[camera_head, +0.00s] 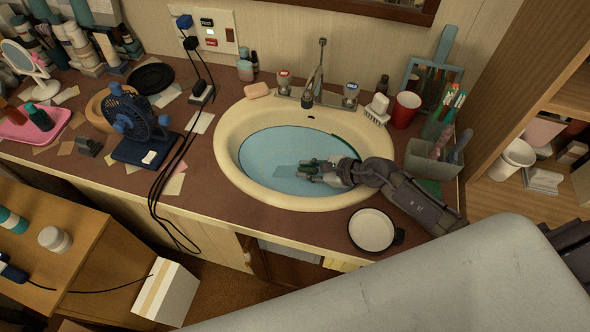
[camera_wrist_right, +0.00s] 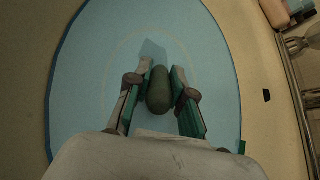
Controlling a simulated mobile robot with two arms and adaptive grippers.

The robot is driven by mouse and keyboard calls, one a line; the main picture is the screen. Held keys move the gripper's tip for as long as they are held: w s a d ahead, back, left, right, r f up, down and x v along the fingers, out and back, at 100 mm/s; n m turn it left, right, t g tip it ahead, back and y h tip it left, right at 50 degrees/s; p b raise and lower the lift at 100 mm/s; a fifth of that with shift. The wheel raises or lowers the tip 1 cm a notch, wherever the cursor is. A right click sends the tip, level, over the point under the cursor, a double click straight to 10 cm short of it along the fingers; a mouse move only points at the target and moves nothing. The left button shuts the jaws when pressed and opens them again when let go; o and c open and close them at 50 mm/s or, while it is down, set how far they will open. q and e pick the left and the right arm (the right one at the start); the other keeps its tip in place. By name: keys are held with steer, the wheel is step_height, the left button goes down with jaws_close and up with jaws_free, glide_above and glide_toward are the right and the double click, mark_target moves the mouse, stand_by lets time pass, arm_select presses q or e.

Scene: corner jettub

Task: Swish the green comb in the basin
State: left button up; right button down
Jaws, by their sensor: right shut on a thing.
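The cream oval basin (camera_head: 228,150) is set in the brown counter and holds blue water (camera_head: 265,150). My right gripper (camera_head: 308,172) reaches into it from the right, low over the water. In the right wrist view its fingers (camera_wrist_right: 158,95) are shut on a dark green, rounded piece, seen end-on, which I take for the green comb (camera_wrist_right: 158,88). Its teeth cannot be made out, and I cannot tell how deep it sits. A darker patch on the water lies by the fingertips. My left gripper is not in view.
The faucet (camera_head: 317,75) stands behind the basin, with pink soap (camera_head: 258,90) to its left. A red cup (camera_head: 405,109), a brush (camera_head: 377,108) and a toothbrush holder (camera_head: 432,160) crowd the right. A white round dish (camera_head: 372,230) sits in front. A blue fan (camera_head: 135,118) stands left.

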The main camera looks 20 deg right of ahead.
mark_target(316, 171)
steer(key=shift+s+d+f+g, duration=0.3)
steer(key=shift+s+f, duration=0.3)
steer(key=shift+f, duration=0.2)
steer(key=shift+w+a, duration=0.1)
steer(key=shift+a, duration=0.15)
steer(key=shift+d, duration=0.25)
stand_by(0.8)
steer(key=shift+d+r+p, duration=0.15)
steer(key=shift+r+p, duration=0.55)
steer(key=shift+r, duration=0.05)
steer(key=r, duration=0.1)
steer(key=r+p, duration=0.1)
steer(key=s+r+p, duration=0.1)
steer(key=shift+d+r, duration=0.3)
steer(key=r+p, duration=0.2)
steer(key=p, duration=0.1)
steer(key=shift+w+a+r, duration=0.15)
steer(key=shift+w+r, duration=0.15)
steer(key=shift+r, duration=0.1)
steer(key=shift+a+r+p, duration=0.1)
steer(key=shift+r+p, duration=1.2)
steer(key=shift+r, duration=0.25)
